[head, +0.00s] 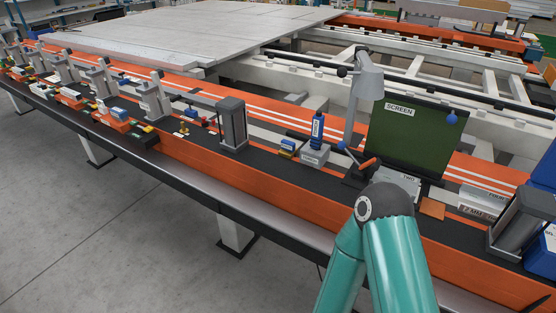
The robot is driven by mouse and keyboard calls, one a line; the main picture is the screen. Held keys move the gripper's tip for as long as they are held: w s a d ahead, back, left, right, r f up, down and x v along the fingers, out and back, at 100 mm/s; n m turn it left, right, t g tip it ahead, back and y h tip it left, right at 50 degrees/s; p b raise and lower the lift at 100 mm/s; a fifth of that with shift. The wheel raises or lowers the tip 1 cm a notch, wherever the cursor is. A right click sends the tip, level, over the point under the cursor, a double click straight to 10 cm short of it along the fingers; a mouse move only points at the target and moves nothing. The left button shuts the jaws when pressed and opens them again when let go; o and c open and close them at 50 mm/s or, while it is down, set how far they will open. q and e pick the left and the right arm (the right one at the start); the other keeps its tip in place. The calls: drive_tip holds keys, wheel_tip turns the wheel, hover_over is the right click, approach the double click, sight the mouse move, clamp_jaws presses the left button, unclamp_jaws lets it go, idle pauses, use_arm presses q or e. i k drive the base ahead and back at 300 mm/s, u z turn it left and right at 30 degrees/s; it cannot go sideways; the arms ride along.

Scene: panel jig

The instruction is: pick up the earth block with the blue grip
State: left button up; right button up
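A light grey block (314,155) with an upright blue grip (317,128) stands on the dark strip of the bench, right of the middle in the head view. A small label is on its front, too small to read surely. It stands upright and nothing holds it. One of my teal arms comes in from the bottom, right of the middle, with its joint in front of the bench, to the right of and nearer than the block. Neither of my grippers can be made out in this view.
A grey stand (352,110) and a dark green board marked SCREEN (416,138) rise to the right of the block. An orange plate (432,208) lies at right.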

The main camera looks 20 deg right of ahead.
sight(287, 149)
drive_tip(key=z, duration=0.2)
drive_tip(key=i, duration=0.85)
drive_tip(key=u, duration=0.1)
